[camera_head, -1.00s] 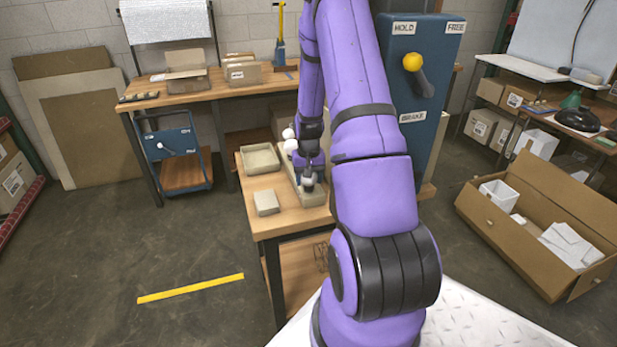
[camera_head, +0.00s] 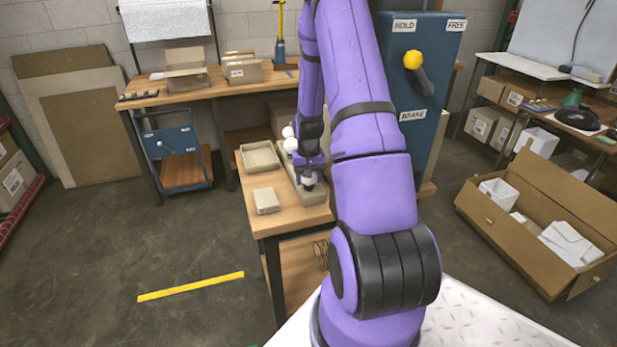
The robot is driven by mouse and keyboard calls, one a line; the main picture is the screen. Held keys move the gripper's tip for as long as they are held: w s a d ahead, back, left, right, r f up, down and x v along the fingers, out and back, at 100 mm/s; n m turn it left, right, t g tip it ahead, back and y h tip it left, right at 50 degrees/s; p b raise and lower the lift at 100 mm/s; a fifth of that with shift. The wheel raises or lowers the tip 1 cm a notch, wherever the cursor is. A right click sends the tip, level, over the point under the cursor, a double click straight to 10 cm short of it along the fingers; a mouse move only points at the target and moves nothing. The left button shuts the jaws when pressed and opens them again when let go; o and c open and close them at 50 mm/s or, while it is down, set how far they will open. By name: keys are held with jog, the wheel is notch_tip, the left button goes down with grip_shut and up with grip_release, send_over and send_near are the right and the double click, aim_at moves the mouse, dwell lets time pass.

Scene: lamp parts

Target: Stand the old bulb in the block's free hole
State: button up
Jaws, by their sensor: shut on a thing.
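My gripper (camera_head: 308,186) points down over the near end of the long beige block (camera_head: 316,197) on the small wooden table. It is shut on the old bulb, which shows only as a small pale patch (camera_head: 308,178) between the fingers. The bulb's lower end and the hole under it are too small and covered to make out, so I cannot tell whether it is in the hole or above it. Two white round bulbs (camera_head: 288,132) stand at the block's far end, behind my wrist.
An open beige tray (camera_head: 260,157) and a small pale box (camera_head: 266,201) lie left of the block on the table (camera_head: 290,216). A blue cabinet with a yellow-knobbed lever (camera_head: 413,61) stands behind my arm at right.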

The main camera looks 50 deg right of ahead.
dwell(0.3)
jog(key=o, duration=0.9)
jog(key=shift+r, duration=0.1)
notch_tip(320, 180, up, 11)
jog(key=shift+w+d+f, duration=0.1)
jog(key=shift+d+f, duration=0.05)
jog(key=shift+f, duration=0.05)
jog(key=shift+r, duration=0.1)
